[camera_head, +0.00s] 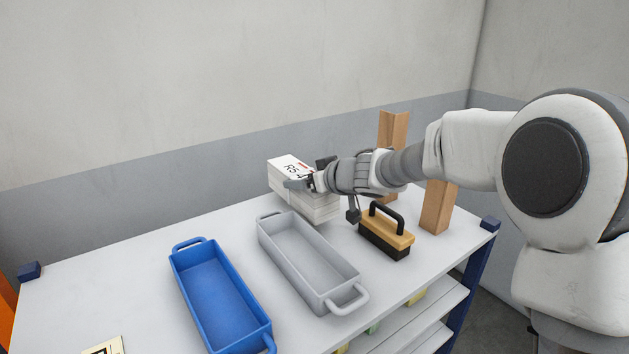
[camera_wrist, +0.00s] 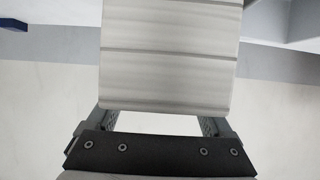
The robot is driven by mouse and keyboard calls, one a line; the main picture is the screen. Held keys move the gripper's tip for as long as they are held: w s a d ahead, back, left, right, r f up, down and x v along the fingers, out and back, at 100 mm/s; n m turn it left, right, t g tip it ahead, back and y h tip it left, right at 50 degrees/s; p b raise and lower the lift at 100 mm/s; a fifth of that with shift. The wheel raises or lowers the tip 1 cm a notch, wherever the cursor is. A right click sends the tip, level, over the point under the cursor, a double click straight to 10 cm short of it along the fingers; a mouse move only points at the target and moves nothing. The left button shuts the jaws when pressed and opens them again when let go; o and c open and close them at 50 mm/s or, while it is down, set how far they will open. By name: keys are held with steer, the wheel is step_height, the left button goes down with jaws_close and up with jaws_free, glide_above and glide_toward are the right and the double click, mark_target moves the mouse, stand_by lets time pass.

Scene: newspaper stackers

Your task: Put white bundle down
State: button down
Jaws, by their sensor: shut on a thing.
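The white bundle (camera_head: 291,180) is a stack of white paper with a label on top reading "R5" and a small red mark. It is at the back of the table (camera_head: 145,243), behind the grey tray. My gripper (camera_head: 308,183) is shut on the bundle from its right side. In the wrist view, the bundle (camera_wrist: 170,55) fills the upper middle, with thin bands across it, between the two fingers (camera_wrist: 158,122). I cannot tell whether the bundle's underside touches the table.
An empty grey tray (camera_head: 265,240) and an empty blue tray (camera_head: 180,262) lie in front. A black-handled brush-like block (camera_head: 385,238) stands right of the grey tray. Two brown angled posts (camera_head: 438,207) stand at the back right. The table's left back is clear.

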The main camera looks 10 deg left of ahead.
mark_target(328, 193)
steer(key=shift+f+b, duration=1.3)
steer(key=shift+f, duration=0.45)
steer(key=shift+f, duration=0.2)
jaws_free()
steer(key=shift+f, duration=0.1)
steer(key=shift+s+d+r, duration=0.1)
steer(key=shift+r, duration=0.1)
steer(key=p+v, duration=0.2)
steer(key=v, duration=0.8)
steer(key=shift+r, duration=0.15)
steer(key=shift+v, duration=0.8)
